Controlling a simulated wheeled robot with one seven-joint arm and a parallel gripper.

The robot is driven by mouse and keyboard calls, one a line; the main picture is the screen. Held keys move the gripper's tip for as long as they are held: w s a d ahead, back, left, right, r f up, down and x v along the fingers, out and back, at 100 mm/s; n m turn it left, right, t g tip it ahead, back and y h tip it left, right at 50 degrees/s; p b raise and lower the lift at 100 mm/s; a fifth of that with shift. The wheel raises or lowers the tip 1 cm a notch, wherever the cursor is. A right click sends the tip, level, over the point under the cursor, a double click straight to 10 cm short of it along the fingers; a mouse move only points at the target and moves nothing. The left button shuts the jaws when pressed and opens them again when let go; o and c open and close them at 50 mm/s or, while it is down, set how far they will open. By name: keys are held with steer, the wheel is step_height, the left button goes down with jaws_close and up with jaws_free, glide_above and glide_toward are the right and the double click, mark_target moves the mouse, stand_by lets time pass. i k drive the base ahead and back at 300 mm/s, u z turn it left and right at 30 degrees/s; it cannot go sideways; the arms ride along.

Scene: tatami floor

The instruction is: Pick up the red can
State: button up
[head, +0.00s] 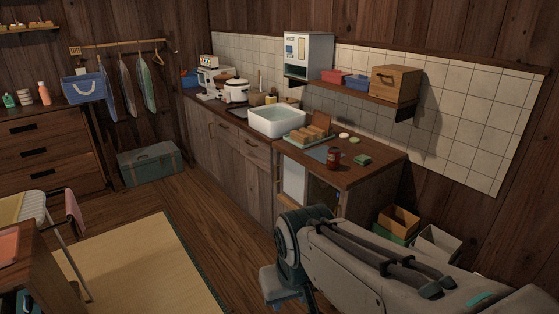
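A small dark red can (333,158) stands upright on the near right part of the wooden counter (365,172). It is small in the head view, so its label cannot be made out. A blue cloth or mat (318,154) lies just left of it, and a small green sponge-like block (362,160) lies to its right. My arm reaches in from the lower right and bends at a joint below and in front of the counter. My gripper's fingers are not visible in the head view.
A tray of bread-like pieces (306,136) and a white basin (277,121) stand behind and left of the can. A shelf (360,88) with boxes hangs above the counter. Open boxes (399,220) sit at the counter's right end. The wooden floor (205,215) in front is clear.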

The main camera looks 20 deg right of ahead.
mark_target(333, 160)
steer(key=z, duration=0.7)
steer(key=k, duration=0.1)
steer(key=u, duration=1)
steer(key=i, duration=1.6)
steer(key=z, duration=1.3)
steer(key=i, duration=1)
steer(key=z, duration=1.2)
steer(key=i, duration=0.25)
steer(key=z, duration=0.15)
